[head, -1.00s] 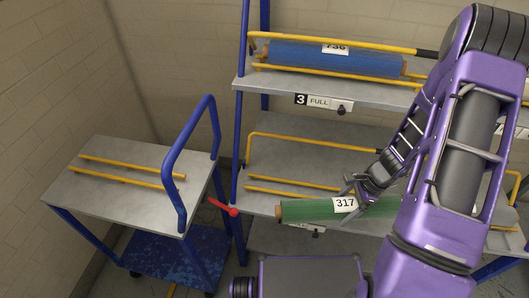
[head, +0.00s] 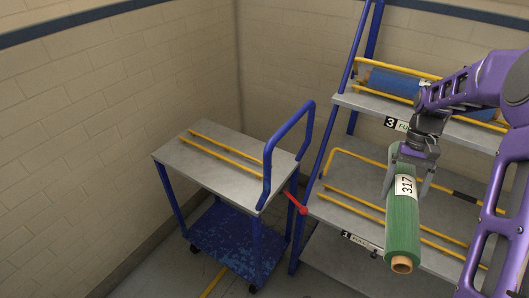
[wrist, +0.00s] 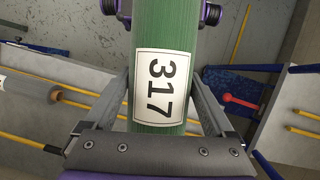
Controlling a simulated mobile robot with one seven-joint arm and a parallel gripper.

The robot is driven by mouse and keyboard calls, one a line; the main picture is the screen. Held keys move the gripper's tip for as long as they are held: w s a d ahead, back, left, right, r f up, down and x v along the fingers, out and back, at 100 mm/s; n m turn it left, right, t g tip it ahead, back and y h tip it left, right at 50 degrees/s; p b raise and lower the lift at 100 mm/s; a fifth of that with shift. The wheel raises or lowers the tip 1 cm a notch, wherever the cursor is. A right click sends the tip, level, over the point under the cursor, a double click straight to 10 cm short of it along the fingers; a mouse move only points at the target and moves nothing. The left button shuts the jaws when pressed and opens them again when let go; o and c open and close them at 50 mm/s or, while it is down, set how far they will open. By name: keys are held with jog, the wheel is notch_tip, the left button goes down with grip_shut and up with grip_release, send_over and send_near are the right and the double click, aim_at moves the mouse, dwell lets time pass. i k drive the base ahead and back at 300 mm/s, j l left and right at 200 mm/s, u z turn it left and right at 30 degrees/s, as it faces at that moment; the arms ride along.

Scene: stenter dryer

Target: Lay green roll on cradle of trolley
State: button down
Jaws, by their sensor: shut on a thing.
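The green roll (head: 402,222) bears a white label reading 317 and hangs in the air in front of the rack, its brown core end toward me. My gripper (head: 409,178) is shut on the green roll near its label. In the wrist view the green roll (wrist: 165,30) runs between the two fingers of my gripper (wrist: 165,100). The trolley (head: 205,170) stands to the left, with a grey top and blue frame. Its cradle (head: 222,152) is two parallel yellow bars on the top, with nothing on them. The roll is apart from the trolley, to its right.
The trolley's blue handle (head: 268,165) rises at its right end. A red lever (head: 297,204) sits between trolley and rack. The rack (head: 352,232) has yellow rails and a blue roll (head: 393,82) on its upper shelf. Walls close in behind the trolley.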

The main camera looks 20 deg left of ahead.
aim_at(228, 154)
jog(key=k, duration=0.5)
jog(key=k+u, duration=0.15)
jog(key=u, duration=0.75)
jog(key=i+u, duration=0.1)
jog(key=u, duration=0.85)
jog(key=i+l, duration=0.35)
jog(key=l, duration=0.15)
jog(key=i+l, duration=0.35)
jog(key=l+u, duration=0.05)
jog(key=l, duration=0.05)
